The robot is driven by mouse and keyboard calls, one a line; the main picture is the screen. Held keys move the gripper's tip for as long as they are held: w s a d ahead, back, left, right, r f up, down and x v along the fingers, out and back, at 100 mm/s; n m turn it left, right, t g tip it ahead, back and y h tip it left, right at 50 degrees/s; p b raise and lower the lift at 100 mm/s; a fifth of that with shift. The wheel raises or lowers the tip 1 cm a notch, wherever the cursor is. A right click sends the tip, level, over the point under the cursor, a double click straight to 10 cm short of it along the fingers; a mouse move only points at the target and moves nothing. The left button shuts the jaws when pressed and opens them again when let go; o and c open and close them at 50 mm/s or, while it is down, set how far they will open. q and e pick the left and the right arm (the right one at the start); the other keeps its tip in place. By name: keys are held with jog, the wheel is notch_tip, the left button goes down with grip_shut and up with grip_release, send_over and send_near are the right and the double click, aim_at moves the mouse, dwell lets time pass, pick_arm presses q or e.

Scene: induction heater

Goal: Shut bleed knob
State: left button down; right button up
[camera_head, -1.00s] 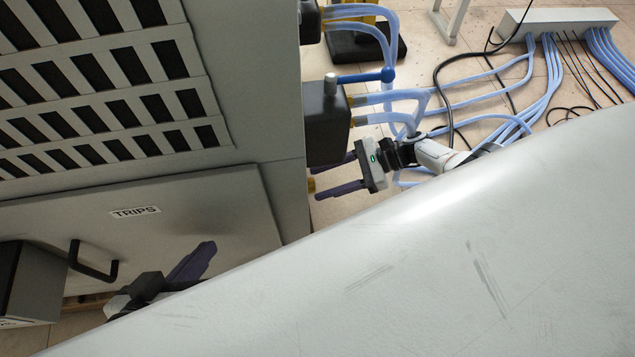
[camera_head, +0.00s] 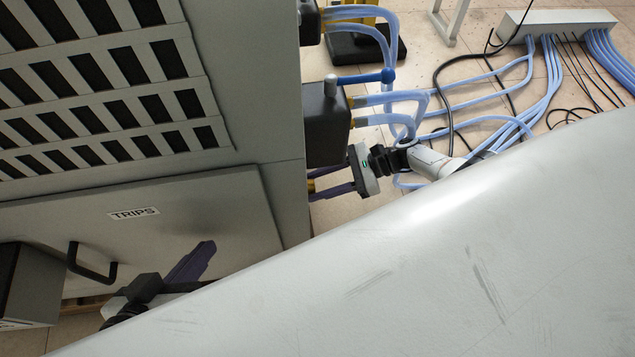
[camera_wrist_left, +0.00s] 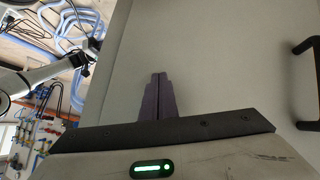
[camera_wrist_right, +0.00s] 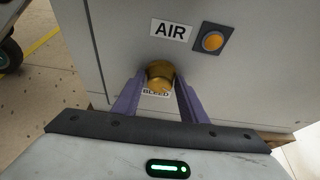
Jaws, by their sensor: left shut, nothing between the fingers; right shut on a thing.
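The brass bleed knob (camera_wrist_right: 159,75) sticks out of the cabinet's side face above a partly covered BLEED label (camera_wrist_right: 156,93). My right gripper (camera_wrist_right: 160,82) is shut on the knob, with one purple finger on each side of it. In the head view the right gripper (camera_head: 325,184) reaches left to the cabinet's side, and a little of the brass shows between its fingers. My left gripper (camera_head: 208,248) is in front of the TRIPS panel (camera_head: 190,215). In the left wrist view its fingers (camera_wrist_left: 159,77) are together and empty.
An AIR label (camera_wrist_right: 171,31) and an orange round button or lamp (camera_wrist_right: 213,41) sit above the knob. A dark box (camera_head: 327,125) with blue hoses is just above my right gripper in the head view. A black handle (camera_head: 92,264) is left of my left gripper.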

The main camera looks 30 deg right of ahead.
jog(key=shift+s+f+n+t+h, duration=0.1)
jog(key=shift+n+t+h, duration=0.05)
jog(key=shift+n+t, duration=0.85)
jog(key=shift+s+n+t+h, duration=0.15)
jog(key=shift+n+t, duration=0.45)
jog(key=shift+n, duration=0.7)
jog(key=o, duration=0.9)
jog(key=shift+w, duration=0.1)
pick_arm(q)
jog(key=shift+s+a+f+g+y+p, duration=0.15)
jog(key=shift+a+f+g+y+p, duration=0.15)
jog(key=shift+f+p, duration=0.25)
jog(key=shift+s+a+f+g+y+p, duration=0.1)
jog(key=shift+s+a+f+g+p, duration=0.1)
jog(key=shift+a+f+p, duration=0.25)
pick_arm(e)
jog(key=v, duration=1)
jog(key=shift+d, duration=0.15)
